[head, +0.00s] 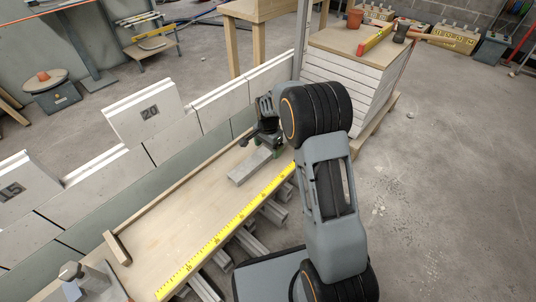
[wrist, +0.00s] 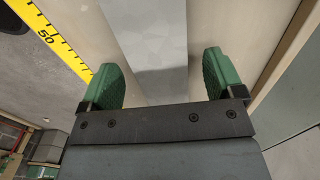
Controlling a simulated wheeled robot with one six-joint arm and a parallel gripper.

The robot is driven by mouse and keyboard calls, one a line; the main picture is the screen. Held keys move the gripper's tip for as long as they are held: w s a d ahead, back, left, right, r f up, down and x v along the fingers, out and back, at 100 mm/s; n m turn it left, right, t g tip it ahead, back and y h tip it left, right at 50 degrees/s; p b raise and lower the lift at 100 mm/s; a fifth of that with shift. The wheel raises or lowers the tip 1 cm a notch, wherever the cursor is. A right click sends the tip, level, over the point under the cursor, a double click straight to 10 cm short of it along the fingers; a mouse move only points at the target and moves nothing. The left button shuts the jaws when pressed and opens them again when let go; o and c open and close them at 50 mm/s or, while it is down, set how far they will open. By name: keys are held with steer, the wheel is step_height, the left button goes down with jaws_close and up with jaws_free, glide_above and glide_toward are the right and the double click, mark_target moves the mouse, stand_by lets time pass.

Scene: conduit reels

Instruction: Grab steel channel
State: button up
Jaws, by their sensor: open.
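A grey steel channel (head: 249,166) lies on the wooden bench top (head: 190,215), between the yellow rule and a wooden strip. My gripper (head: 266,146) is over its far end in the head view. In the wrist view the channel (wrist: 150,50) runs up the picture between the two green fingers of my gripper (wrist: 162,75). The fingers are open, with a gap showing on each side of the channel. The channel's near end is hidden behind the gripper body.
A yellow rule (head: 230,228) runs along the bench's front edge; it also shows in the wrist view (wrist: 50,36). Several metal channels (head: 249,242) stick out below that edge. White numbered panels (head: 150,112) stand behind the bench.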

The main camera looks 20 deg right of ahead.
steer(key=shift+f, duration=0.8)
steer(key=c, duration=1.4)
steer(key=shift+r, duration=0.1)
steer(key=shift+r, duration=0.1)
